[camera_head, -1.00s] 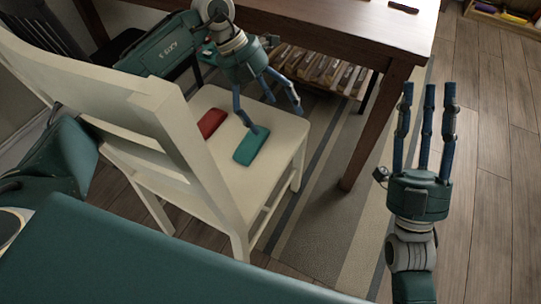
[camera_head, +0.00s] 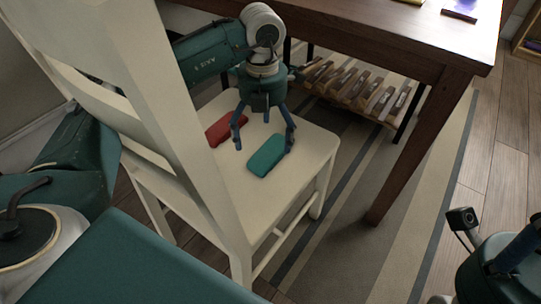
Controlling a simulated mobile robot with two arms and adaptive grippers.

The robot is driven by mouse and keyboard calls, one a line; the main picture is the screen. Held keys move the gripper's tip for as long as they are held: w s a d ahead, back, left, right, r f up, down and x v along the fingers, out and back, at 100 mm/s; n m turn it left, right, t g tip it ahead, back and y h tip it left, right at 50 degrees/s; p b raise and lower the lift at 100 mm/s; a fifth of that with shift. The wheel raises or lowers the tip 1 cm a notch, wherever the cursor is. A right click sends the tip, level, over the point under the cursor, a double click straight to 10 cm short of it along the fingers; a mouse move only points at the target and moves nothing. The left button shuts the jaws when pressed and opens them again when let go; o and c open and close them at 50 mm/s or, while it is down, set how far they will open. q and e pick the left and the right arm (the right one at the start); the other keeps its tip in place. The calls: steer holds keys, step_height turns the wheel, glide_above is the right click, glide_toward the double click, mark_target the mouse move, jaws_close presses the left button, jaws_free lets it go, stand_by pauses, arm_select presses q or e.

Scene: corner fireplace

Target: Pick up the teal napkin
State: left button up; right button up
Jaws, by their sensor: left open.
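The teal napkin (camera_head: 267,155) is a small folded, flat block on the cream seat of a white chair (camera_head: 300,150), near its right side. My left gripper (camera_head: 264,143) reaches in over the seat from behind the chair back, fingers pointing down and spread open. One fingertip is at the napkin's right edge and another is left of it; I cannot tell whether they touch it. My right gripper (camera_head: 505,262) is at the lower right, cut off by the picture edge, so its fingers are mostly hidden.
A red folded cloth (camera_head: 219,130) lies left of the napkin, partly behind the chair back. A dark wooden table (camera_head: 400,45) stands beyond, its leg right of the chair. A slatted rack (camera_head: 355,90) is under the table. A striped rug (camera_head: 350,225) covers the floor.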

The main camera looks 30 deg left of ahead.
mark_target(264, 148)
arm_select(q)
steer(key=f, duration=0.2)
steer(key=f+b, duration=0.1)
steer(key=f, duration=0.1)
steer(key=shift+s+d+f+b, duration=0.1)
steer(key=shift+s+b, duration=0.1)
steer(key=shift+b, duration=0.1)
steer(key=c, duration=1.2)
steer(key=shift+o, duration=0.2)
